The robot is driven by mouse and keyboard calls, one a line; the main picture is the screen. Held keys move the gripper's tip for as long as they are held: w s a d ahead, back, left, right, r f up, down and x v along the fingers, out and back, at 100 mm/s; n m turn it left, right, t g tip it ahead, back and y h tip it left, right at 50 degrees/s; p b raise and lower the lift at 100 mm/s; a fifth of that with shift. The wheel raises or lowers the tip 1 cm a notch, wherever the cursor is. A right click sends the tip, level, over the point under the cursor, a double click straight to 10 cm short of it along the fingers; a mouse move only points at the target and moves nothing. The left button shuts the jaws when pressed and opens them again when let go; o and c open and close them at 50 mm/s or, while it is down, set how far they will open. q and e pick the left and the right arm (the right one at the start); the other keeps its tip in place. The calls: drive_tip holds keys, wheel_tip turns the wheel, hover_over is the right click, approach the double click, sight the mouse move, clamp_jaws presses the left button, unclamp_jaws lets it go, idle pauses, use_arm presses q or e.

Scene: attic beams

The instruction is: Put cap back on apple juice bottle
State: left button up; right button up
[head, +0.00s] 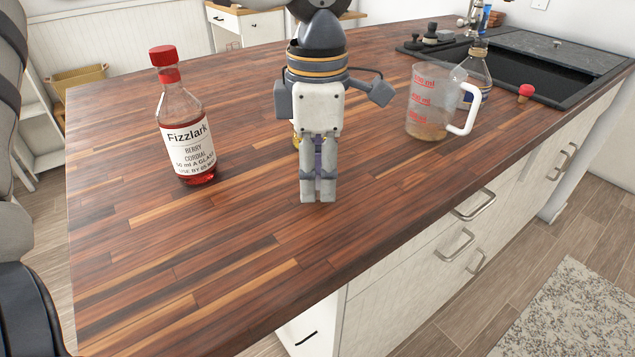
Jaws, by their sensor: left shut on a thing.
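My left gripper (318,192) points down over the middle of the wooden counter, its fingers closed together. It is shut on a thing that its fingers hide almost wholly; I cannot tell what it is. A little purple shows between the fingers, and a small yellow patch (296,138) shows beside the gripper body, mostly hidden. No bottle in view can be read as apple juice. A clear bottle (478,62) stands upright behind the measuring jug, partly hidden, its label unreadable. A small red-topped piece (526,92) is by the sink edge. My right gripper is out of view.
A red-capped Fizzlark berry cordial bottle (185,130) stands upright left of the gripper. A clear measuring jug (427,105) with a white handle stands to the right. The dark sink (530,72) is at the back right. The front of the counter (190,265) is clear.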

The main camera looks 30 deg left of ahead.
use_arm(q)
drive_tip(key=s+d+r, duration=0.9)
drive_tip(key=d+r, duration=0.1)
drive_tip(key=r, duration=0.1)
drive_tip(key=shift+s, duration=0.4)
drive_tip(key=shift+r, duration=0.1)
